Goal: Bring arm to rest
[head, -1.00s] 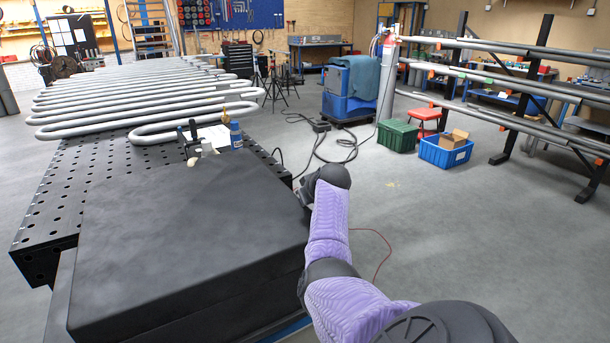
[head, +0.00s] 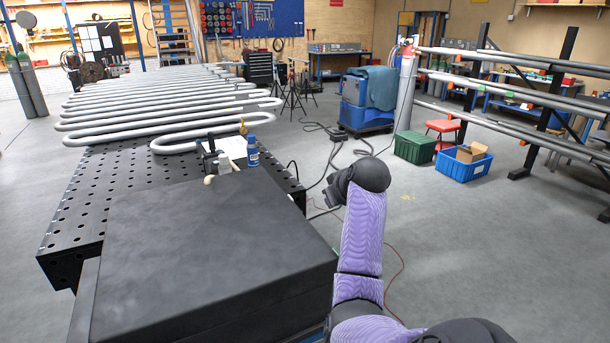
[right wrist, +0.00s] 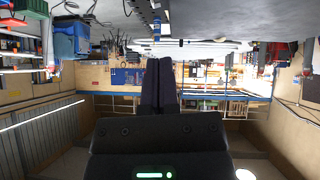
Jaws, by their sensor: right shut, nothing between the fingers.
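My right arm (head: 362,235), with a purple sleeve and dark joints, rises from the bottom right of the head view, beside the right side of the black-topped block. Its dark far end (head: 360,180) is over the open floor just right of the table, and the gripper fingers are hard to make out there. In the right wrist view the right gripper (right wrist: 160,62) has its two dark fingers together with nothing between them. That view shows the room upside down. My left arm and gripper are in neither view.
A black block (head: 200,250) fills the near left, in front of a perforated table (head: 95,210). Serpentine pipe coils (head: 150,110) lie on it. A blue bottle (head: 252,152) stands near its right edge. Cables cross the floor. Crates (head: 463,165) and a pipe rack (head: 520,95) stand right.

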